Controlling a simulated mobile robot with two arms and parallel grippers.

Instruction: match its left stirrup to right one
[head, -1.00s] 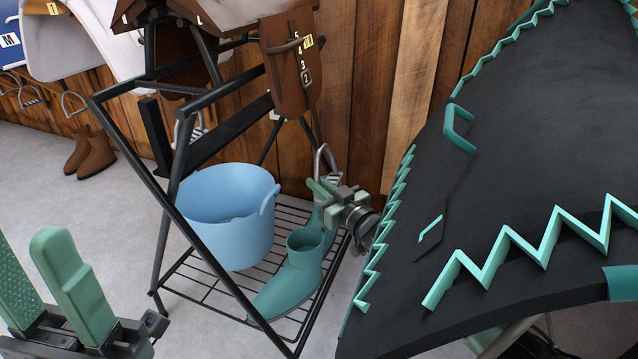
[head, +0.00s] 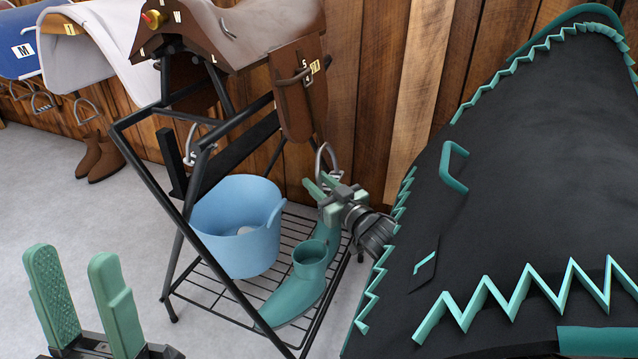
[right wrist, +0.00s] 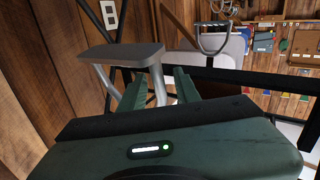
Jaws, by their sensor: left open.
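The brown saddle (head: 255,32) sits on a black metal rack. Its near flap (head: 302,100) carries a strap with a buckle and a number 5. Below it hangs a metal stirrup (head: 326,160). My right gripper (head: 322,186) is just below this stirrup. In the right wrist view a grey stirrup (right wrist: 122,55) is close up, one leg between the green fingers of my right gripper (right wrist: 160,88), which stand apart. Another stirrup (head: 190,148) hangs on the saddle's far side, partly behind the rack. My left gripper (head: 85,300) is open and empty, low at left.
A large black teal-trimmed piece (head: 520,170) fills the right. Brown boots (head: 105,157) stand by the wooden wall. Grey floor at left is clear.

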